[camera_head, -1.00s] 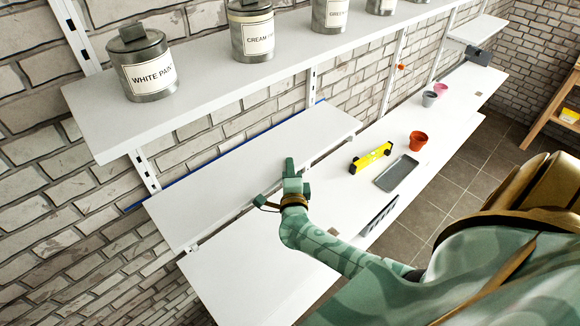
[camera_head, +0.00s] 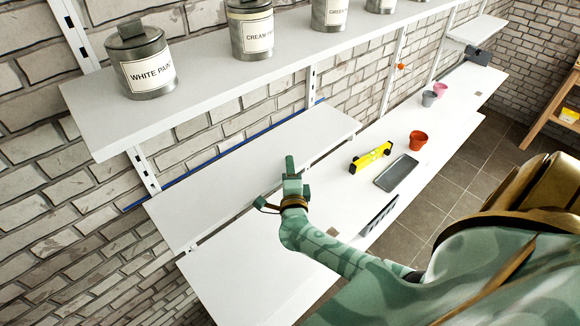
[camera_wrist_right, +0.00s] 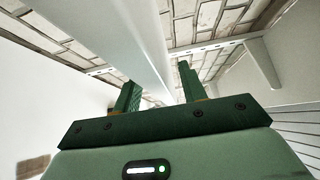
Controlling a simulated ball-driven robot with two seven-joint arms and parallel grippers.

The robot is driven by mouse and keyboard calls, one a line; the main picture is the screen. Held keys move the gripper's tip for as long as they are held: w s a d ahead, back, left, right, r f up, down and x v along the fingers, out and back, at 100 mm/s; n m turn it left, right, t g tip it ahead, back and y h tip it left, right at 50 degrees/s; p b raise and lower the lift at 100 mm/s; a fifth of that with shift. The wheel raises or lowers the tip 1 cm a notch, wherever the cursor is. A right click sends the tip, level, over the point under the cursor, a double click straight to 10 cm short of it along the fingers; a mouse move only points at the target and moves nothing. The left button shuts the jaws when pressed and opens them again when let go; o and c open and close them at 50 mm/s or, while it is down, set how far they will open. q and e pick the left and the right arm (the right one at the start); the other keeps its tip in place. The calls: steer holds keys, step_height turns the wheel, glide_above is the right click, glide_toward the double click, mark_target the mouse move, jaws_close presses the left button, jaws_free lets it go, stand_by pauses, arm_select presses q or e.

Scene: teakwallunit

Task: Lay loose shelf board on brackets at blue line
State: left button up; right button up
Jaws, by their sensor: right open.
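The loose white shelf board (camera_head: 235,165) lies roughly level along the brick wall, below the paint-can shelf. The blue line (camera_head: 230,150) shows on the wall along its back edge. Brackets (camera_head: 192,248) show at its front edge, but their contact with its underside is hidden. My right gripper (camera_head: 290,175) is at the board's front edge, right of its middle. In the right wrist view its two green fingers (camera_wrist_right: 158,88) stand apart, with a white edge running behind or between them; I cannot tell whether they touch it. My left gripper is not in view.
An upper shelf (camera_head: 210,85) holds several paint cans (camera_head: 143,62). A lower white surface (camera_head: 245,265) carries a yellow level (camera_head: 371,157), a grey tray (camera_head: 396,172), an orange pot (camera_head: 418,140) and small cups (camera_head: 429,98). A wooden stand (camera_head: 555,105) is at far right.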

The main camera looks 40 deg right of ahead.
steer(key=b+v, duration=0.2)
steer(key=v, duration=1.4)
steer(key=a+f+n+t+y, duration=0.1)
steer(key=a+f+n+y, duration=0.75)
steer(key=f+n, duration=0.35)
steer(key=s+a+f+n+g+y+b, duration=0.1)
steer(key=s+f+n+g+y+b, duration=0.2)
steer(key=f, duration=0.4)
steer(key=s+a+f+n+g+y+b, duration=0.1)
steer(key=s+f+n, duration=0.2)
steer(key=f+n, duration=0.3)
steer(key=s+d+f+n+g+b, duration=0.2)
steer(key=s+f+g+b, duration=0.1)
steer(key=s+f, duration=0.5)
steer(key=s+d+f+n+g+h+b, duration=0.1)
steer(key=s+d+f+n+g+b, duration=0.2)
steer(key=s+f, duration=0.6)
steer(key=s+d+f+n+g+h+b, duration=0.1)
steer(key=s+d+f+n+g+b, duration=0.1)
steer(key=s+f+g+b, duration=0.3)
steer(key=s+d+f, duration=0.1)
steer(key=s+f, duration=0.3)
steer(key=f, duration=0.5)
steer(key=shift+d+n+b, duration=0.2)
steer(key=shift+n+b, duration=0.1)
steer(key=shift+b, duration=0.05)
